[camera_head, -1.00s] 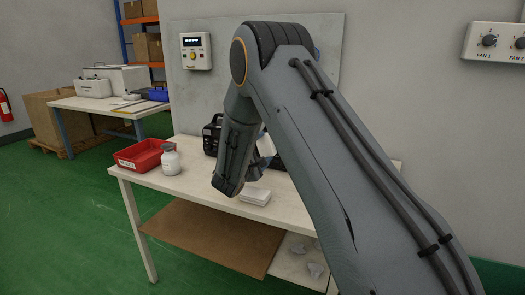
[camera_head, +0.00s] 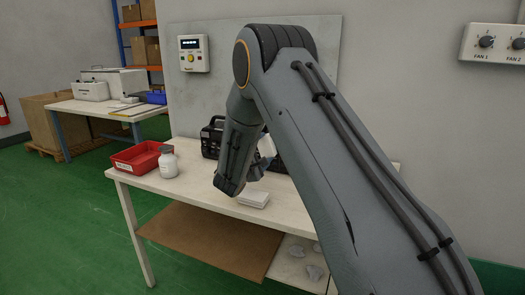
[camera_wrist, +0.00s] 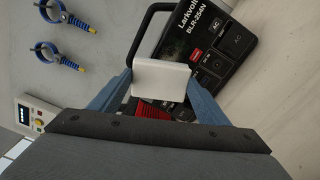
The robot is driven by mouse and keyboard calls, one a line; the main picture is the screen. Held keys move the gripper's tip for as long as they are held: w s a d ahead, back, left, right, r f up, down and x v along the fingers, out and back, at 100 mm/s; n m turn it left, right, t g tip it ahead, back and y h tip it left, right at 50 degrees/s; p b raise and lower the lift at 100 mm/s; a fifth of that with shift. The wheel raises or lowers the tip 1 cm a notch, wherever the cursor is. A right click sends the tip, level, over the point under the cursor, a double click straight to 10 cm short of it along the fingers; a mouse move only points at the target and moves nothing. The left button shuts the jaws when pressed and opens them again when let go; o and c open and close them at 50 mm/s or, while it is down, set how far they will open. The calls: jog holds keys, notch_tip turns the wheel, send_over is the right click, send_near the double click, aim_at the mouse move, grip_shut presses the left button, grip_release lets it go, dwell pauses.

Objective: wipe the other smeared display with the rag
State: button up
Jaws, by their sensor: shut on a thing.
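My gripper (camera_wrist: 162,88) is shut on a white folded cloth, the rag (camera_wrist: 162,76), which is held between its two blue-grey fingers. The rag also shows in the head view (camera_head: 267,146), partly behind my arm, above the table. A wall unit with a small lit display (camera_head: 190,44) hangs at the back left; it is at the left edge of the wrist view (camera_wrist: 24,114). A black power unit (camera_wrist: 215,45) marked Larkvolt BLR-254N lies beyond the rag, partly covered by it.
The table (camera_head: 140,178) holds a red tray (camera_head: 136,158), a white bottle (camera_head: 168,163) and a white flat stack (camera_head: 253,198) near its front edge. A fan control box (camera_head: 492,43) is on the right wall.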

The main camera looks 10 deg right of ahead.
jog(key=s+d, duration=0.4)
jog(key=d, duration=0.1)
jog(key=shift+d, duration=0.35)
dwell(0.4)
jog(key=shift+w+a+b, duration=1.15)
jog(key=shift+w+a, duration=0.1)
jog(key=shift+a, duration=0.25)
jog(key=shift+w+a+b, duration=0.45)
jog(key=shift+w+a, duration=0.05)
jog(key=shift+a, duration=0.25)
jog(key=shift+w+a+b, duration=0.45)
jog(key=shift+a, duration=0.3)
jog(key=v, duration=0.6)
jog(key=shift+p, duration=0.45)
